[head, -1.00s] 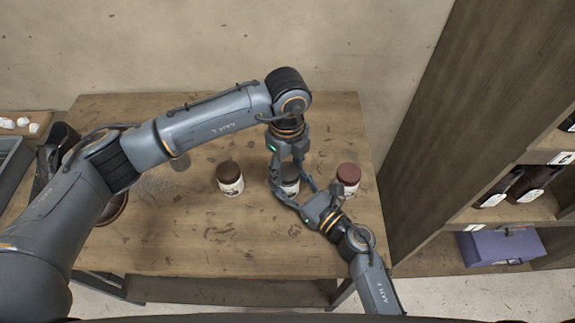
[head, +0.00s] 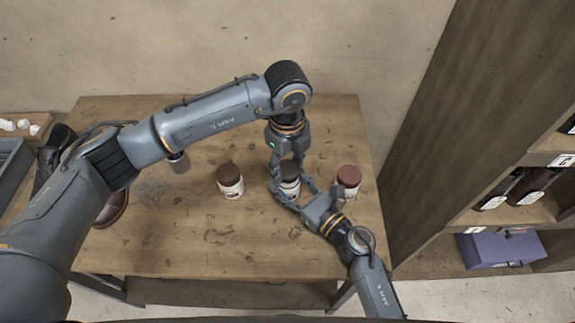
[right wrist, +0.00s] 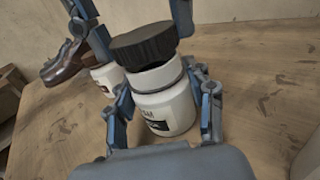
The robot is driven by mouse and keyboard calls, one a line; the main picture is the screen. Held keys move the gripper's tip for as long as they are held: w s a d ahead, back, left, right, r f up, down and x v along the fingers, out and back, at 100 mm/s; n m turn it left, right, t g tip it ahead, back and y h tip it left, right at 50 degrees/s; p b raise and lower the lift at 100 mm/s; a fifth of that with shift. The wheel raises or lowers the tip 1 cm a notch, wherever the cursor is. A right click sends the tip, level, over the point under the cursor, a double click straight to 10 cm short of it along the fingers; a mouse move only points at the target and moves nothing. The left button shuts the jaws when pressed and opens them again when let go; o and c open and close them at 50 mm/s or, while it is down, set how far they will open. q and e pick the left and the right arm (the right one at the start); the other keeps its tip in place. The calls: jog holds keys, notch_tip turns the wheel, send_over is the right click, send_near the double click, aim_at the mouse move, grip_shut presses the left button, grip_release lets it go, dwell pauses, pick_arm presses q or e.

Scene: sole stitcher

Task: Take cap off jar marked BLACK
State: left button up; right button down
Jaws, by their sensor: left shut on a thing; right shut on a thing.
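A white jar (head: 291,189) with a dark cap (head: 291,169) stands on the table between my two grippers. In the right wrist view the black cap (right wrist: 143,46) is tilted over the white neck of the jar (right wrist: 166,106), with the neck bared below it. The label is dark and partly hidden, and I cannot read it surely. My left gripper (head: 287,172) comes from above and is shut on the cap. My right gripper (right wrist: 160,112) is shut around the jar's body, a finger on each side.
A brown-capped jar (head: 230,181) stands to the left and a red-brown-capped jar (head: 348,180) close to the right. A small grey cylinder (head: 180,163) and shoes (head: 113,210) are at the table's left. A shelf (head: 470,130) rises at the right. The table front (head: 200,250) is clear.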

aim_at(288, 169)
pick_arm(q)
jog(key=shift+r, duration=0.3)
jog(key=shift+r, duration=1.95)
pick_arm(e)
jog(key=shift+c, duration=2.1)
grip_release()
jog(key=shift+s+d, duration=0.1)
jog(key=v, duration=1.1)
jog(key=shift+s+d, duration=0.25)
jog(key=shift+s, duration=0.05)
